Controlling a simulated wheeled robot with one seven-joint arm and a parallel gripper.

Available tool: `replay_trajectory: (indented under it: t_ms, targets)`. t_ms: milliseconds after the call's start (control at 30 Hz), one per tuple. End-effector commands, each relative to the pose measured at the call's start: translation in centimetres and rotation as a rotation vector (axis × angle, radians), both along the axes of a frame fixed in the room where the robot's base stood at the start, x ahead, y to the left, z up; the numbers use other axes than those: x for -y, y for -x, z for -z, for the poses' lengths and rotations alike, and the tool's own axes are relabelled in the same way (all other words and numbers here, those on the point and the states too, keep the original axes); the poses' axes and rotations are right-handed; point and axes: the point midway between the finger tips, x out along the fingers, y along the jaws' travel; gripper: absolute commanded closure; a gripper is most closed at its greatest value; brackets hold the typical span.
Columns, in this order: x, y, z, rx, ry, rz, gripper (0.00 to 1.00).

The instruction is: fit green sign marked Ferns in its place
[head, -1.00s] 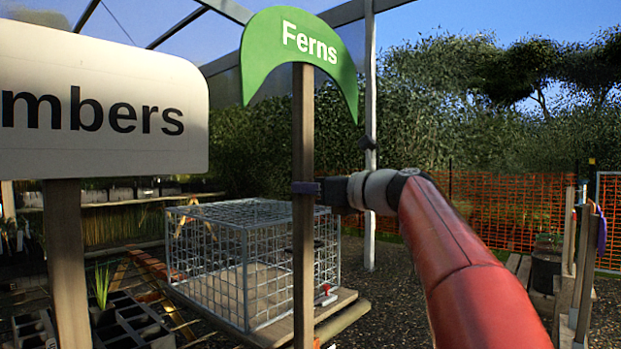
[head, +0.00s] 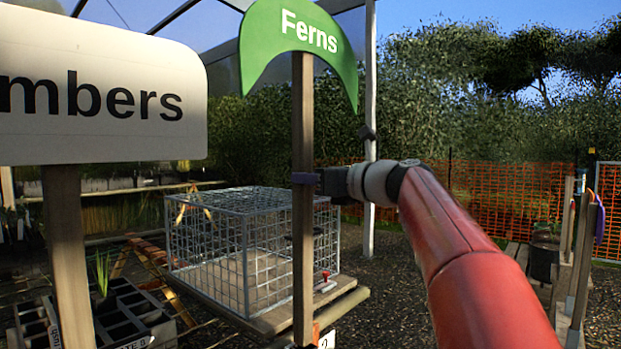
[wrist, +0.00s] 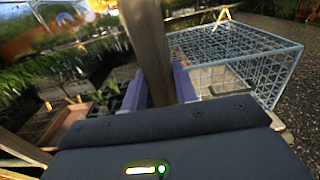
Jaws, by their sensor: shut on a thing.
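The green crescent-shaped sign marked Ferns (head: 309,32) stands upright on a wooden post (head: 303,240) in the middle of the head view. My gripper (head: 304,178) is shut on this post, well below the green board. In the wrist view the post (wrist: 147,45) runs between the two purple fingers of my gripper (wrist: 160,88). The lower end of the post reaches down near an orange part (head: 316,333) and a white tag marked 2 (head: 327,340) at the bottom edge. Whether the post's foot sits in anything cannot be seen.
A white sign ending in "mbers" (head: 100,88) stands close at the left on its own post. A wire cage (head: 240,245) on a wooden pallet is behind the post. Black planter trays (head: 125,310) lie lower left. Wooden stakes (head: 580,260) stand at the right before orange mesh fencing.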

Motion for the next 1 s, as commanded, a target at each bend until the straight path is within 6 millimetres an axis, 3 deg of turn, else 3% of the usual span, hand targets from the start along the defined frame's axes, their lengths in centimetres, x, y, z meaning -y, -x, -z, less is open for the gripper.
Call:
replay_trajectory:
  t_ms: [567, 1000]
  targets:
    - [0.1, 0.2, -0.2, 0.003, -0.002, 0.0, 0.98]
    - [0.2, 0.2, 1.4, 0.002, -0.002, 0.001, 0.98]
